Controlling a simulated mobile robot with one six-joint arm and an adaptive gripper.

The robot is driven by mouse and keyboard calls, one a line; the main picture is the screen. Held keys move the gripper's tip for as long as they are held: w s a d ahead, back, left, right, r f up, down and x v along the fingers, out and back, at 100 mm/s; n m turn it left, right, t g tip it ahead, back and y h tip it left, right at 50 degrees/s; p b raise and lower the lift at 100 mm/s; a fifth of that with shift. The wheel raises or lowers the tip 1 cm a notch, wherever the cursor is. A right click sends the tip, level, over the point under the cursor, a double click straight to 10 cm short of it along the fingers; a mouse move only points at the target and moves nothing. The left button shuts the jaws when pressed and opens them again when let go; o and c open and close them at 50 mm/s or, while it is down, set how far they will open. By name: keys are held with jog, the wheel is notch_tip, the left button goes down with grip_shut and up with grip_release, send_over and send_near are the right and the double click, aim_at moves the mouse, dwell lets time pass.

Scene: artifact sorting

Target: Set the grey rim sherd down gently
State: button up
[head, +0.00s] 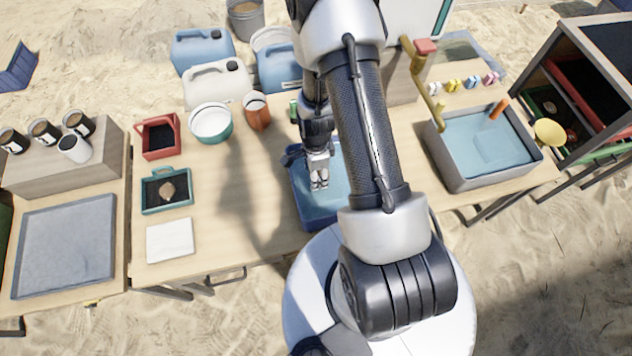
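My gripper (319,184) points down over the blue basin (301,205), near its left part. Its fingers look close together, but they are too small to tell whether they are open, shut or holding something. I cannot make out a grey rim sherd; my arm hides much of the basin and whatever lies behind it. A brown piece (167,190) lies in the teal-rimmed tray (147,203) with a dark lining on the left of the table.
A red tray (158,154), a white mat (170,240) and a teal-rimmed bowl (211,123) stand left of the basin. Water jugs (217,84) stand behind. A grey water tub (490,182) is at right. The table (225,215) between mat and basin is bare.

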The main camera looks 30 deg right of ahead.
jog(key=shift+f+b, duration=0.75)
jog(key=shift+f, duration=1.95)
jog(key=shift+f, duration=0.15)
jog(key=o, duration=1)
jog(key=shift+o, duration=0.2)
